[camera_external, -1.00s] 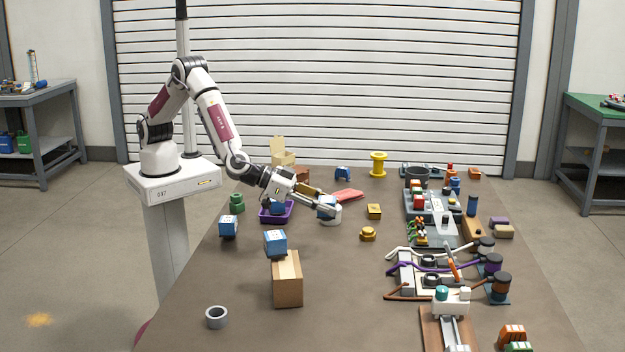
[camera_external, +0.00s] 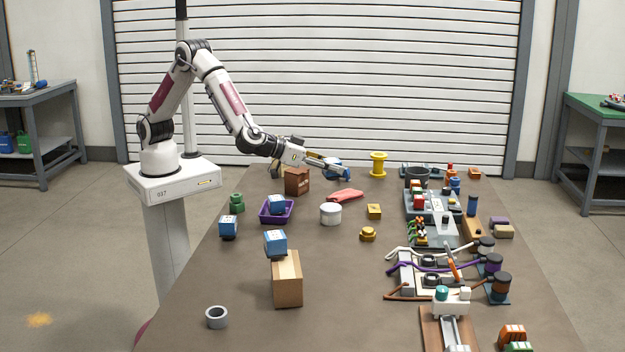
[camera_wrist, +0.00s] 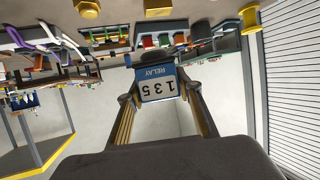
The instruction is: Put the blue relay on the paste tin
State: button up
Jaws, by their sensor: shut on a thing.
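A blue relay (camera_wrist: 158,84) marked "RELAY 135" sits between the fingers of my gripper (camera_wrist: 160,95) in the wrist view; its label appears upside down. In the external view my gripper (camera_external: 336,168) is shut on it, raised over the far part of the table. The white round tin (camera_external: 330,215), which I take for the paste tin, stands on the table nearer the camera than my gripper. Its top is bare, and nothing touches it.
A red cloth-like piece (camera_external: 345,195) lies behind the tin. A yellow spool (camera_external: 378,165) stands right of my gripper. Pump equipment fills the right side.

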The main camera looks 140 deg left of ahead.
jog(key=shift+s+a+r, duration=0.15)
jog(key=shift+s+a, duration=0.2)
jog(key=shift+s, duration=0.15)
send_over(331, 207)
jog(key=shift+s+a+f, duration=0.1)
jog(key=shift+f, duration=3.05)
jog(key=shift+f, duration=1.85)
jog(key=shift+f, duration=0.1)
jog(key=o, duration=1.2)
